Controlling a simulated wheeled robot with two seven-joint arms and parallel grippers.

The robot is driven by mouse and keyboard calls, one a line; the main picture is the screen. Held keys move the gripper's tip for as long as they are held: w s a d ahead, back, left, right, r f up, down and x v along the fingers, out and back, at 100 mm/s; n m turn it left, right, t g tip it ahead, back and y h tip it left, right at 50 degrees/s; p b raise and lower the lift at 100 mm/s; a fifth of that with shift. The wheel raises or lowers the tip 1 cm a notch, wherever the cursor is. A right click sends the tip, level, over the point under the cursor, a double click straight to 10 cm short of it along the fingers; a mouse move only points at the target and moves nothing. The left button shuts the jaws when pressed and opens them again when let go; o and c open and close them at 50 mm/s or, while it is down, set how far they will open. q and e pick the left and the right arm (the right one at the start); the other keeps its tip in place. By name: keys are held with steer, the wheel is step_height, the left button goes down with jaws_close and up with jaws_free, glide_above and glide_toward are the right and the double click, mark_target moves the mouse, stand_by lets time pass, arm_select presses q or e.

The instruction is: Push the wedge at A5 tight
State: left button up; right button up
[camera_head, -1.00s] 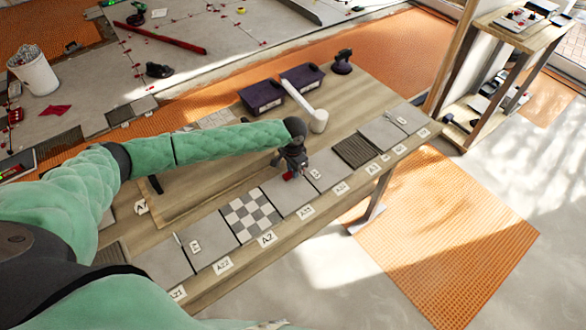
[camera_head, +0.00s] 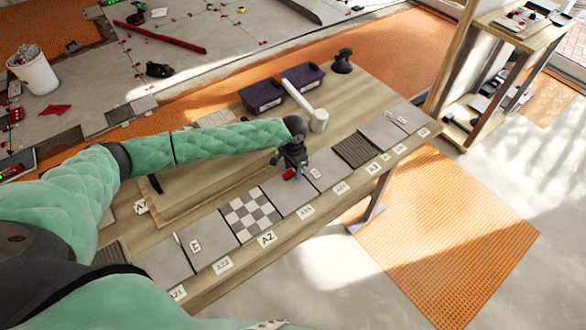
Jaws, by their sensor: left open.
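My left gripper (camera_head: 297,172) is over the row of tiles on the bench, pointing down near the joint between two plain grey tiles. A small red piece (camera_head: 289,175), which looks like a wedge, shows right at its fingertips, on their left side. I cannot tell whether the fingers touch it or how deep it sits. The gripper is open, and its body hides part of the joint. My right gripper is not in view.
The wooden bench (camera_head: 355,98) carries two dark purple boxes (camera_head: 262,96), a white-headed mallet (camera_head: 318,121) and a dark suction-cup-like tool (camera_head: 342,62) behind the gripper. A checkered tile (camera_head: 250,215) lies left of it, a dark ribbed tile (camera_head: 358,151) right. Wooden shelves (camera_head: 520,40) stand far right.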

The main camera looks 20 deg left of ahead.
mark_target(293, 171)
arm_select(q)
steer(key=shift+r, duration=0.35)
step_height(293, 171, up, 6)
steer(key=shift+f+b, duration=0.2)
steer(key=shift+b, duration=1)
steer(key=shift+r, duration=0.6)
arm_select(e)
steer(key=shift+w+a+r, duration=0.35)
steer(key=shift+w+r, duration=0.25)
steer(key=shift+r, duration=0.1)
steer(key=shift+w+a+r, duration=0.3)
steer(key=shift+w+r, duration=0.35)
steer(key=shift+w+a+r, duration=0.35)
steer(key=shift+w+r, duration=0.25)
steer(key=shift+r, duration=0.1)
